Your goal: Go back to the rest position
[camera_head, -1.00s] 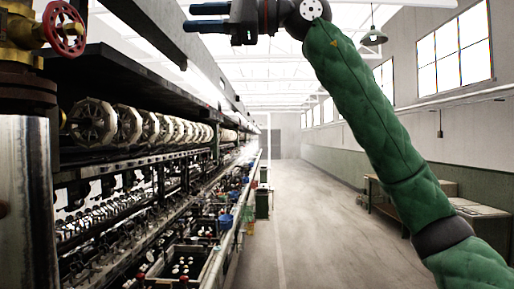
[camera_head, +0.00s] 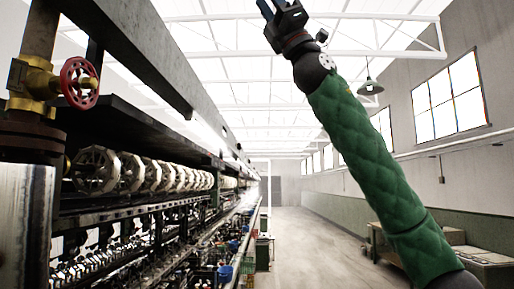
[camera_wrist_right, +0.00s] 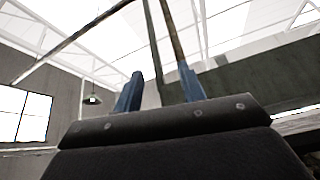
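My right arm, in a green quilted sleeve, rises from the lower right of the head view. Its dark right gripper (camera_head: 268,8) is at the top edge, pointing up, with blue fingers partly cut off by the frame. In the right wrist view the two blue fingers of this gripper (camera_wrist_right: 160,82) stand apart with nothing held between them. It is up in the air, clear of the machine. My left gripper is not in view.
A long reeling machine with a row of pale reels (camera_head: 131,172) fills the left side. A red valve wheel (camera_head: 80,83) is near left. A hanging lamp (camera_head: 370,87) is beyond the arm. A wooden table (camera_head: 448,237) stands at right. The aisle floor (camera_head: 310,250) looks clear.

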